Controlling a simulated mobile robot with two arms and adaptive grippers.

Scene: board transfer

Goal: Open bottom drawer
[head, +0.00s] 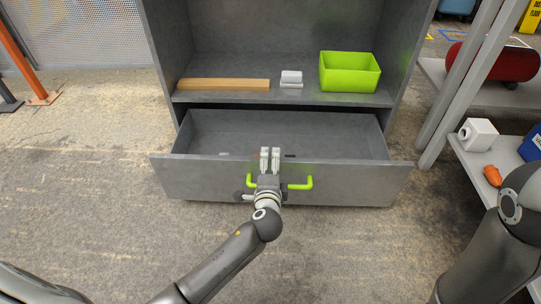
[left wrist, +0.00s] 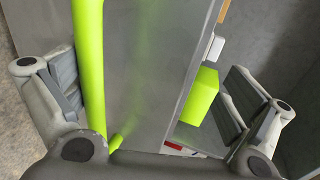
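The bottom drawer (head: 345,182) is grey and stands pulled out from the cabinet, with its inside showing. Its green bar handle (head: 300,184) is on the front panel, and my left gripper hides its middle. My left gripper (head: 270,158) is at the middle of the drawer front in the head view. In the left wrist view my left gripper (left wrist: 155,95) has its fingers wide apart. The handle (left wrist: 88,60) runs between them, close beside the left-hand finger. The drawer front (left wrist: 150,60) also shows between the fingers. My right gripper is out of view.
On the shelf above are a wooden strip (head: 225,85), a small white item (head: 291,78) and a green bin (head: 349,73). A few small items lie in the drawer, partly hidden. A side rack at right holds a red cylinder (head: 500,62). The floor before the drawer is clear.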

